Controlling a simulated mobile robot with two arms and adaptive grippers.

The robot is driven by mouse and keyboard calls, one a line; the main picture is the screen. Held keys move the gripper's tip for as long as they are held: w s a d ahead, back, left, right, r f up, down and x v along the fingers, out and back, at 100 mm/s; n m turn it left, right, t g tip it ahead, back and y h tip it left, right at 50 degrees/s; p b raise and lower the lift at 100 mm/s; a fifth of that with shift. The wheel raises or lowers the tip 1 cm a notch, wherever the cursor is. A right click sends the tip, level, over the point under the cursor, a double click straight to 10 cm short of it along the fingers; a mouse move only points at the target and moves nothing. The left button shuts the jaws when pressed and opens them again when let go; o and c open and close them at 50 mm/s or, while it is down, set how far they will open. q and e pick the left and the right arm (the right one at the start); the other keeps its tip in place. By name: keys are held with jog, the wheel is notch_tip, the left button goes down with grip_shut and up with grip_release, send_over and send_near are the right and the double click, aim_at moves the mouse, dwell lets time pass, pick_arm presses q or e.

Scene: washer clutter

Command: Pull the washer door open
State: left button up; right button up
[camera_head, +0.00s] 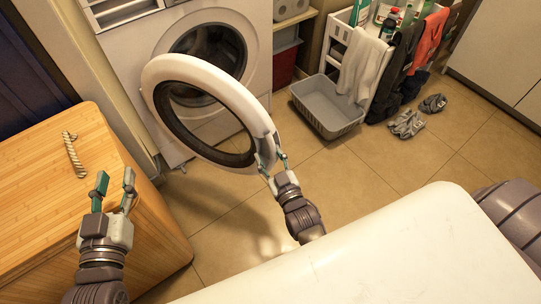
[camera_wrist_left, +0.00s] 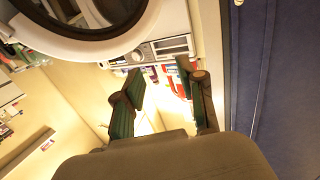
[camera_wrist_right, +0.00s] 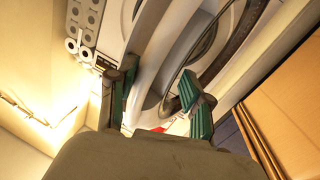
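The white washer (camera_head: 138,48) stands at the back. Its round door (camera_head: 232,95), a white ring with a dark inner rim, stands swung out from the front, and the dark drum opening (camera_head: 213,47) shows behind it. My right gripper (camera_head: 272,163) is at the door's lower right edge, fingers apart. In the right wrist view the white door ring lies beyond the parted fingers (camera_wrist_right: 155,98); contact cannot be told. My left gripper (camera_head: 114,182) is open and empty, above the wooden cabinet's right part. Its parted fingers (camera_wrist_left: 160,98) show in the left wrist view.
The wooden cabinet (camera_head: 35,170) at left carries a twisted, rope-like item (camera_head: 73,154). A grey basket (camera_head: 325,106), a white cart (camera_head: 340,32) with hanging clothes and slippers (camera_head: 407,124) stand right of the washer. Tiled floor (camera_head: 365,160) is free in the middle.

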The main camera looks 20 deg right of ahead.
jog(key=shift+r, duration=0.3)
jog(key=s, duration=1.2)
jog(key=shift+f, duration=0.2)
